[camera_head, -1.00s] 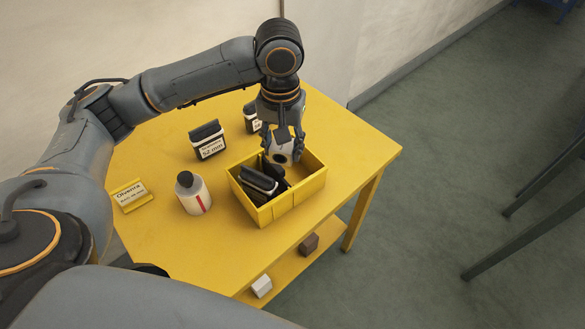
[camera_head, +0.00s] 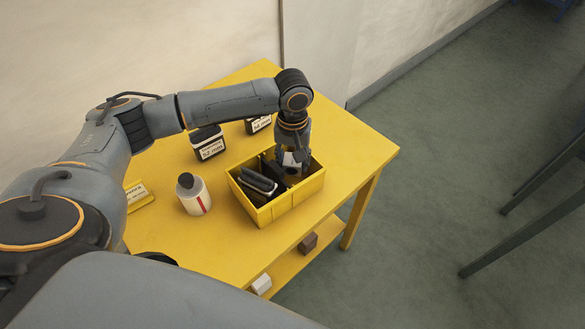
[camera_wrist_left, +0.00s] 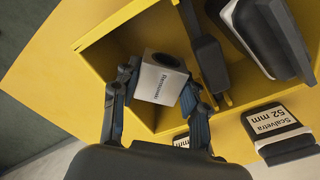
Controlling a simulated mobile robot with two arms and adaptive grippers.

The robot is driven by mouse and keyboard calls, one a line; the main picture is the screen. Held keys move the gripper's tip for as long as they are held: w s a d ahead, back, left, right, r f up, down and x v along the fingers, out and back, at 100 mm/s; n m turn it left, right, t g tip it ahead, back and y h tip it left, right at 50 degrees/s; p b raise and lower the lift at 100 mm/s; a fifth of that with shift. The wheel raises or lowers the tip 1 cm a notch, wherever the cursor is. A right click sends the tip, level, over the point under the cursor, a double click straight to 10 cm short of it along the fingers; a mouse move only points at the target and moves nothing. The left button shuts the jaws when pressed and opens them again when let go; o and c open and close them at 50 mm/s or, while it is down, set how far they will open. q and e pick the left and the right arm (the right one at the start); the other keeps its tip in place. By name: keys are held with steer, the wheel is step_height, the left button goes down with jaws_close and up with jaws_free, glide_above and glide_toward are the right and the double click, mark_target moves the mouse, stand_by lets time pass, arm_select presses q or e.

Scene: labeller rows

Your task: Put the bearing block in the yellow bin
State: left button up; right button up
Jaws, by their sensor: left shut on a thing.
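The bearing block (camera_wrist_left: 160,80) is pale with a dark round bore on top and a printed label on its side. My left gripper (camera_wrist_left: 158,92) is shut on it, one finger on each side. In the head view the block (camera_head: 292,164) is partly hidden by the fingers of the left gripper (camera_head: 293,157). They reach down into the right back part of the yellow bin (camera_head: 294,200). In the wrist view the block is within the bin's walls (camera_wrist_left: 110,38); I cannot tell if it touches the floor. My right gripper is not in view.
Dark objects (camera_head: 257,183) fill the bin's left part. Labelled black-and-white packs (camera_head: 209,147) (camera_head: 258,124) stand behind it. A white bottle (camera_head: 194,196) and a small sign (camera_head: 137,191) stand left. Brown (camera_head: 308,243) and white (camera_head: 262,284) blocks lie on the lower shelf.

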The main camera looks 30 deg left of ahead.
mark_target(293, 170)
arm_select(q)
steer(key=shift+f, duration=1.95)
steer(key=shift+f, duration=0.1)
steer(key=o, duration=1.3)
step_height(293, 170, up, 12)
steer(key=shift+r+b, duration=0.15)
steer(key=shift+b, duration=0.15)
